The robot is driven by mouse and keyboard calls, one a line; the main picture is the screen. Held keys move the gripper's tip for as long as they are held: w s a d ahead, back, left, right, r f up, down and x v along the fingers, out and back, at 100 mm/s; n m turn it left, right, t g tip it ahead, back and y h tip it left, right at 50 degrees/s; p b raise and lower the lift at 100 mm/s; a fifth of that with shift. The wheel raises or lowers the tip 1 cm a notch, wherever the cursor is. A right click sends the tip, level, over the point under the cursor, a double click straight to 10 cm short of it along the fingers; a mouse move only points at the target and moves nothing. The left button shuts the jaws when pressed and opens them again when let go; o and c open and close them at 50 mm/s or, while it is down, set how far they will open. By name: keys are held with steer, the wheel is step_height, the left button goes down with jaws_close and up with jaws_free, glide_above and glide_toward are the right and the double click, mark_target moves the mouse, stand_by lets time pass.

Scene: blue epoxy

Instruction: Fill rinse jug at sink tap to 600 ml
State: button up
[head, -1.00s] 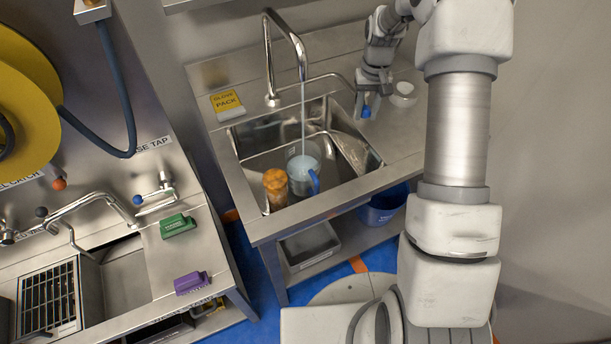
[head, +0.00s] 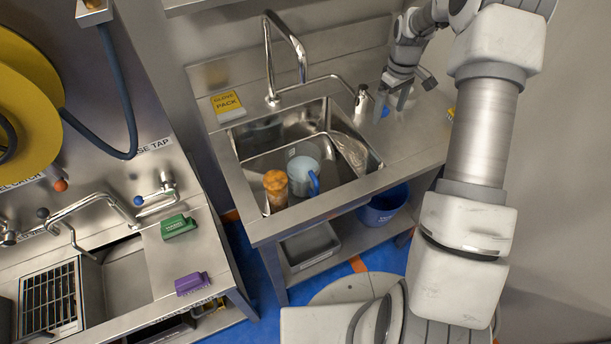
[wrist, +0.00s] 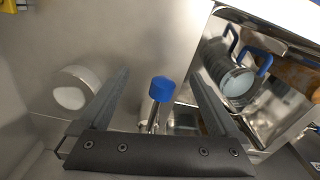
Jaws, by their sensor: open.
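The clear rinse jug (head: 304,167) with a blue handle stands upright in the sink basin (head: 243,160) and holds pale liquid. Its fill mark is too small to read. The curved tap spout (head: 287,32) ends above the jug, with no stream visible. The tap's blue-ended lever (head: 385,112) is on the counter right of the basin. My gripper (head: 392,108) is open there. In the wrist view the blue lever end (wrist: 163,90) sits between my spread fingers (wrist: 160,85), apart from both. The jug also shows in the wrist view (wrist: 238,84).
An orange-brown container (head: 275,188) stands in the basin left of the jug. A white round cup (wrist: 75,88) sits on the counter close beside my left finger. A yellow glove pack (head: 227,104) lies left of the basin. A blue bucket (head: 383,207) is below the counter.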

step_height(320, 180, up, 7)
steer(key=p, duration=0.4)
stand_by(0.4)
step_height(320, 180, up, 17)
steer(key=shift+r, duration=0.2)
stand_by(0.4)
steer(key=shift+a, duration=0.1)
